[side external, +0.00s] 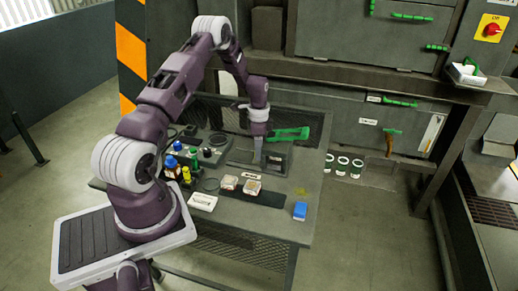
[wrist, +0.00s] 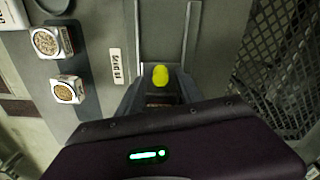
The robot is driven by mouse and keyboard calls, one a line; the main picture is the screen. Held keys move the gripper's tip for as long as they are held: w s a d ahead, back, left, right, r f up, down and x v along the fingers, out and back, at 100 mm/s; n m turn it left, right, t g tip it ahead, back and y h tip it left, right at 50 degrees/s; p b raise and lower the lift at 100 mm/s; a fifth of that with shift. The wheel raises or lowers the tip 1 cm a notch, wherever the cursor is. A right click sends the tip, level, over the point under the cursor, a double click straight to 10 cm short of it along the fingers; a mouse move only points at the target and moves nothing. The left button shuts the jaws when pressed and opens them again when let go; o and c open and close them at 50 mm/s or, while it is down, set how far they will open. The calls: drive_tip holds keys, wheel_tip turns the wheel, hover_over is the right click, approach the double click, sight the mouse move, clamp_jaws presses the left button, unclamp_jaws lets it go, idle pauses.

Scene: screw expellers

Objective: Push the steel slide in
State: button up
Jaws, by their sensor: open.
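My gripper (side external: 258,152) points down over the far part of the bench, at a dark steel frame (side external: 277,160). Its jaws are open; no held thing shows. In the wrist view my gripper's dark body fills the lower part and hides what lies beneath. Just beyond it a yellow-green knob (wrist: 160,75) shows between two thin metal rails (wrist: 190,35). The flat grey surface between the rails (wrist: 164,28) looks like the steel slide, but I cannot tell how far in it sits. Contact between gripper and knob cannot be told.
A white label (wrist: 117,66) lies left of the rails. Two small sample boxes (side external: 252,187) stand on the bench, with a white box (side external: 203,201), a blue block (side external: 300,210) and several bottles (side external: 172,166). A green handle (side external: 290,134) lies behind my gripper.

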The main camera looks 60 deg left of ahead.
wheel_tip(320, 180, up, 7)
drive_tip(key=shift+r, duration=0.1)
drive_tip(key=shift+w+a+r, duration=0.1)
drive_tip(key=shift+w+a, duration=0.05)
drive_tip(key=shift+w, duration=0.05)
drive_tip(key=shift+t+y, duration=0.4)
drive_tip(key=d+r, duration=0.1)
drive_tip(key=r, duration=0.1)
drive_tip(key=w+d+r, duration=0.1)
drive_tip(key=r, duration=0.1)
drive_tip(key=d+r, duration=0.1)
drive_tip(key=r, duration=0.2)
drive_tip(key=shift+w+d, duration=0.15)
drive_tip(key=shift+d, duration=0.15)
drive_tip(key=s+d+r+n+t, duration=0.1)
drive_tip(key=s+d+r, duration=0.2)
drive_tip(key=d+r, duration=0.5)
drive_tip(key=s+d+r+n+t, duration=0.15)
drive_tip(key=s+d+r, duration=0.25)
drive_tip(key=d+r, duration=0.4)
drive_tip(key=s+d+r+n+t, duration=0.1)
drive_tip(key=s+d, duration=0.5)
drive_tip(key=s, duration=0.3)
drive_tip(key=s+d+r+n+t, duration=0.1)
drive_tip(key=s+d+r+n, duration=0.1)
drive_tip(key=s+d, duration=0.4)
drive_tip(key=s, duration=0.3)
drive_tip(key=shift+s+h, duration=0.4)
